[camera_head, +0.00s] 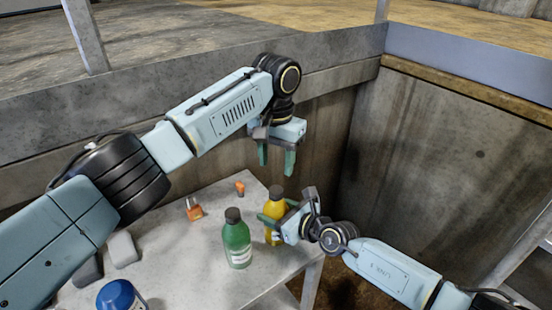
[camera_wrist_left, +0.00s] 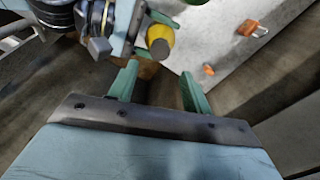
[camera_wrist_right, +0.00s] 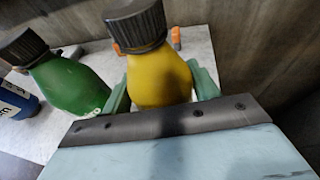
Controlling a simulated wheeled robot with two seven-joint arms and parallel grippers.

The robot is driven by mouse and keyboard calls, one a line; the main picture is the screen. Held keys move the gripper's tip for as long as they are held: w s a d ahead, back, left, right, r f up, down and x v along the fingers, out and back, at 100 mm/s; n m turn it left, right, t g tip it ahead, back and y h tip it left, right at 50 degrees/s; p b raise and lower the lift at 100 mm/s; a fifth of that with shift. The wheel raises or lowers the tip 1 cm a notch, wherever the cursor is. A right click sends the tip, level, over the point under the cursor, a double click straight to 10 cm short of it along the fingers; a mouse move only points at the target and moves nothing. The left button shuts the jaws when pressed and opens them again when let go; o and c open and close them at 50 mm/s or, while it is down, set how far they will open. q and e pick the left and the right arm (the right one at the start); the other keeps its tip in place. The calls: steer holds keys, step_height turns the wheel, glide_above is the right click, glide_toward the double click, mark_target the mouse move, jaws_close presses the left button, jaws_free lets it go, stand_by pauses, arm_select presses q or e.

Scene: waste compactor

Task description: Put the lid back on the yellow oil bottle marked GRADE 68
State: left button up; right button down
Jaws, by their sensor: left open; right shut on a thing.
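The yellow bottle (camera_head: 273,207) stands at the right edge of the grey table. A dark ribbed lid (camera_wrist_right: 137,25) sits on its neck, and I cannot tell how tightly. No GRADE 68 marking is readable. My right gripper (camera_head: 277,215) is shut around the body of the yellow bottle (camera_wrist_right: 158,78), below the lid. My left gripper (camera_head: 277,160) is open and empty, fingers pointing down, above the yellow bottle. In the left wrist view the lid (camera_wrist_left: 159,49) shows from above, beyond the open fingers (camera_wrist_left: 158,86).
A green bottle (camera_head: 237,243) with a dark lid stands left of the yellow one. A blue container (camera_head: 118,296) stands at the table's near left. An orange-brown object (camera_head: 194,209) and a small orange piece (camera_head: 240,188) lie behind. A concrete wall (camera_head: 455,165) rises at the right.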

mark_target(276, 190)
arm_select(q)
steer(key=shift+f, duration=4.05)
steer(key=shift+c, duration=0.2)
steer(key=c, duration=1)
steer(key=o, duration=1.2)
step_height(276, 190, up, 12)
